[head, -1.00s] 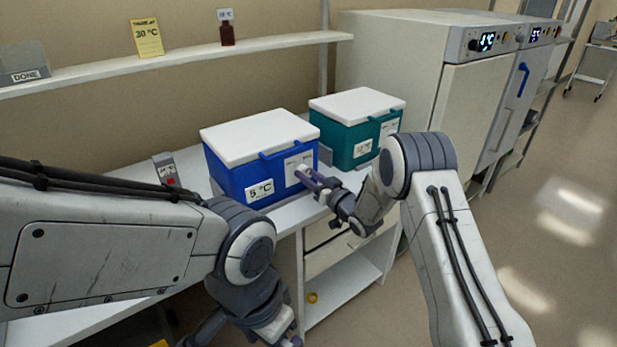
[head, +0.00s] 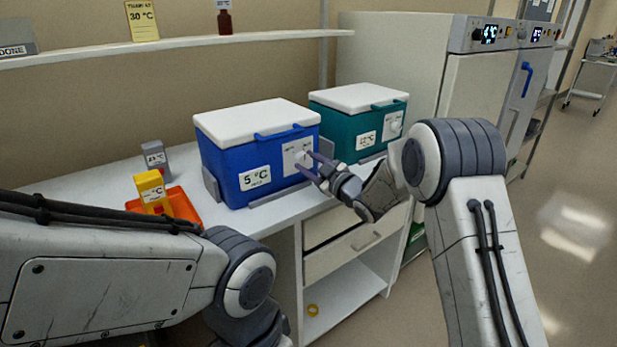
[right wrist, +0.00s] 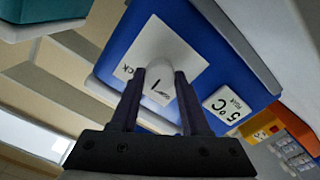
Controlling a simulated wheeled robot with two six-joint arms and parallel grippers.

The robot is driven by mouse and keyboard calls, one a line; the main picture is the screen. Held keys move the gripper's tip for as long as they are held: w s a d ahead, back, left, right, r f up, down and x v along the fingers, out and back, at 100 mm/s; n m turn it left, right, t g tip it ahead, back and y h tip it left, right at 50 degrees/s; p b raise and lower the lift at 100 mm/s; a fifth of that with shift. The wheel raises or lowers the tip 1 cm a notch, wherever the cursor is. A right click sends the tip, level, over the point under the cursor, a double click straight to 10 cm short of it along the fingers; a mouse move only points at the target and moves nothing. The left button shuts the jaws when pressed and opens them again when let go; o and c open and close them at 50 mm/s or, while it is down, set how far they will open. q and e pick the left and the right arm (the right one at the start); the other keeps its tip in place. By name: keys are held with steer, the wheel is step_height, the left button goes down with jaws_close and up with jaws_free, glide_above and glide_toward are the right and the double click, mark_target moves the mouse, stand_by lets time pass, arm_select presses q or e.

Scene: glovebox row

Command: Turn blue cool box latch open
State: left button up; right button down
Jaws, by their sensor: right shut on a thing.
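The blue cool box (head: 226,168) with a white lid stands on the bench, with a 5 °C label on its front. Its latch is a white round knob (right wrist: 160,82) on a white plate (right wrist: 148,52), marked with a short dark line. My right gripper (head: 304,161) reaches the knob from the right. In the right wrist view its two fingers (right wrist: 161,88) are on either side of the knob, shut on it. Much of the knob is hidden by the fingers in the head view. My left gripper is out of view; only its arm shows at the lower left.
A teal cool box (head: 345,127) stands to the right of the blue one. An orange tray (head: 186,203) with a yellow block (head: 152,190) and a grey block (head: 155,158) are to the left. A drawer (head: 350,252) and open shelf lie below the bench top.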

steer(key=n+b, duration=0.6)
steer(key=b, duration=0.1)
steer(key=shift+f+b, duration=0.2)
steer(key=shift+b, duration=0.2)
steer(key=shift+r+n+b, duration=0.2)
steer(key=shift+n+b, duration=1)
steer(key=shift+b, duration=0.05)
steer(key=shift+c, duration=1.9)
jaws_free()
steer(key=v, duration=1)
steer(key=shift+s+d, duration=0.15)
